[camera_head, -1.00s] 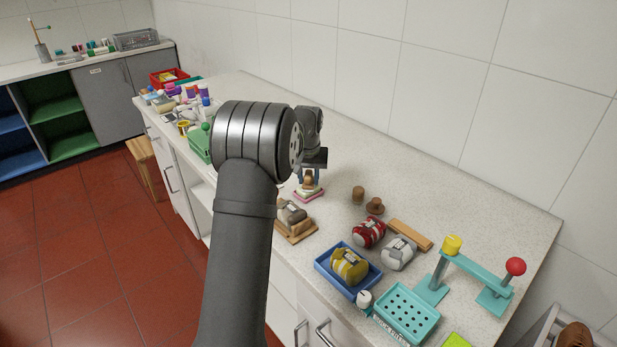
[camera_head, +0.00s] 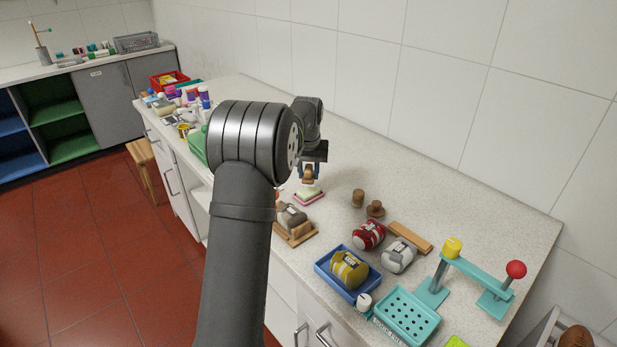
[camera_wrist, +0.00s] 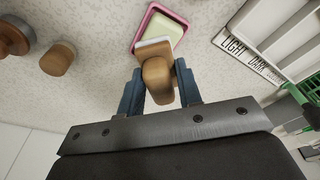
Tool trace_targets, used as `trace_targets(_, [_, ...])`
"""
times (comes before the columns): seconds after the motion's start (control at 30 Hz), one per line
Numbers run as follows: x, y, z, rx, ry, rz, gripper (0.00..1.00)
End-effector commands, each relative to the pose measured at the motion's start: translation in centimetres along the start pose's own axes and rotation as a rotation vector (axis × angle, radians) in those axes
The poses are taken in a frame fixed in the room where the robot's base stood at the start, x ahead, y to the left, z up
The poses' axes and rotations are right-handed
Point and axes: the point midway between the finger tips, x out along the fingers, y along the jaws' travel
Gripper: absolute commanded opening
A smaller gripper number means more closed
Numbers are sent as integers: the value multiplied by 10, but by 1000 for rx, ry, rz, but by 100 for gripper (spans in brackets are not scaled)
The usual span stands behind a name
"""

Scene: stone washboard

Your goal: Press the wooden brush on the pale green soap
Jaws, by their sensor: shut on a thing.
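My gripper (camera_wrist: 158,68) has blue fingers shut on the wooden brush (camera_wrist: 157,84), which has a rounded brown handle and a pale bristle face. The pale green soap (camera_wrist: 163,29) lies in a pink dish (camera_wrist: 139,29) just beyond the brush in the wrist view. In the head view, my gripper (camera_head: 309,169) holds the brush (camera_head: 308,178) just above the soap (camera_head: 308,191), with a small gap seeming to show between them. The pink dish (camera_head: 311,200) rests on the counter. The bristle face is mostly hidden.
Two wooden knobs (camera_head: 358,198) (camera_head: 375,209) stand right of the dish. A grey bundle on a wooden board (camera_head: 295,235) lies in front. Red (camera_head: 369,235) and white (camera_head: 398,254) bundles and a blue tray (camera_head: 326,265) are nearer. A LIGHT/DARK sign (camera_wrist: 250,56) shows in the wrist view.

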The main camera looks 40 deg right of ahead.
Motion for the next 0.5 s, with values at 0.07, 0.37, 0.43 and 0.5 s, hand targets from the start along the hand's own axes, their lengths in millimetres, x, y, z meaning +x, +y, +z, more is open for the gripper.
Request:
trace_targets(0.07, [-7,0,-2,0,3,0,14])
trace_targets(0.37, [-31,0,-5,0,3,0,14])
trace_targets(0.43, [-34,0,-6,0,3,0,14])
trace_targets(0.5, [-36,0,-6,0,2,0,14])
